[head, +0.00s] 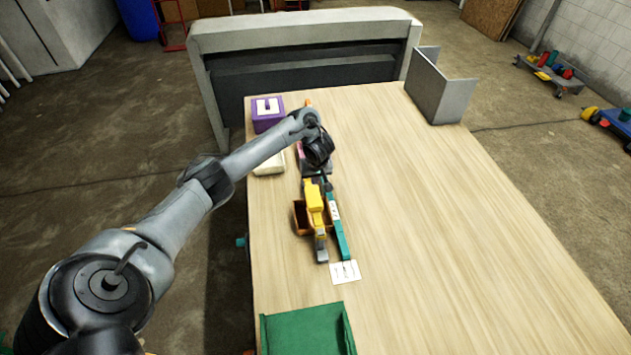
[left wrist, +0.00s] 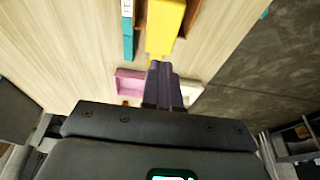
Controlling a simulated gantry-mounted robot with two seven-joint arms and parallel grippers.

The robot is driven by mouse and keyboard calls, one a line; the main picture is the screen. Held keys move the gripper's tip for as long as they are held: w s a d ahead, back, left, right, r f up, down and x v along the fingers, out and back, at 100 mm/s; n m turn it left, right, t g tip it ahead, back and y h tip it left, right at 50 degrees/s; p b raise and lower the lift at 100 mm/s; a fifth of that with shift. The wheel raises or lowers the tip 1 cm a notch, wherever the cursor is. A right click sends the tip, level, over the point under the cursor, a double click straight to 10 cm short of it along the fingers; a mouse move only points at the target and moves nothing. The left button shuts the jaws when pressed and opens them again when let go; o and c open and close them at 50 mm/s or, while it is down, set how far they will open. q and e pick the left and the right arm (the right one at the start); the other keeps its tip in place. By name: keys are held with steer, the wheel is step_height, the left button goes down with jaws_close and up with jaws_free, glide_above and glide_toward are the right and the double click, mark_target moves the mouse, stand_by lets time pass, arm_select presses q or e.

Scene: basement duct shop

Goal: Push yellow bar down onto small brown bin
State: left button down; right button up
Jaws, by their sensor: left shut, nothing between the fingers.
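The yellow bar (head: 315,199) lies lengthwise over the small brown bin (head: 299,220), with a grey part at its near end. In the left wrist view the yellow bar (left wrist: 164,25) is just beyond my fingertips, and a strip of the brown bin (left wrist: 190,14) shows beside it. My left gripper (head: 309,183) is shut and empty at the far end of the bar. Its dark fingers (left wrist: 159,66) point at the bar; I cannot tell whether they touch it. My wrist hides part of what lies behind. My right gripper is not in view.
A teal bar (head: 338,226) lies close along the right side, above a white card (head: 345,272). A green tray (head: 302,330) is at the near edge. A purple box (head: 268,116), a cream block (head: 271,164) and a pink bin (left wrist: 130,82) are nearby.

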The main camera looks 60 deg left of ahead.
arm_select(q)
steer(key=b, duration=0.3)
glide_above(314, 198)
step_height(314, 198, down, 4)
steer(key=shift+f, duration=0.25)
steer(key=x, duration=0.3)
steer(key=shift+d+b, duration=0.25)
steer(key=shift+b, duration=0.15)
steer(key=shift+f, duration=0.75)
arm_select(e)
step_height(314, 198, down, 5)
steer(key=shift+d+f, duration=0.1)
arm_select(q)
step_height(314, 198, down, 3)
steer(key=shift+f+p, duration=0.15)
steer(key=shift+p, duration=0.3)
steer(key=shift+s+f, duration=0.1)
steer(key=shift+f, duration=0.35)
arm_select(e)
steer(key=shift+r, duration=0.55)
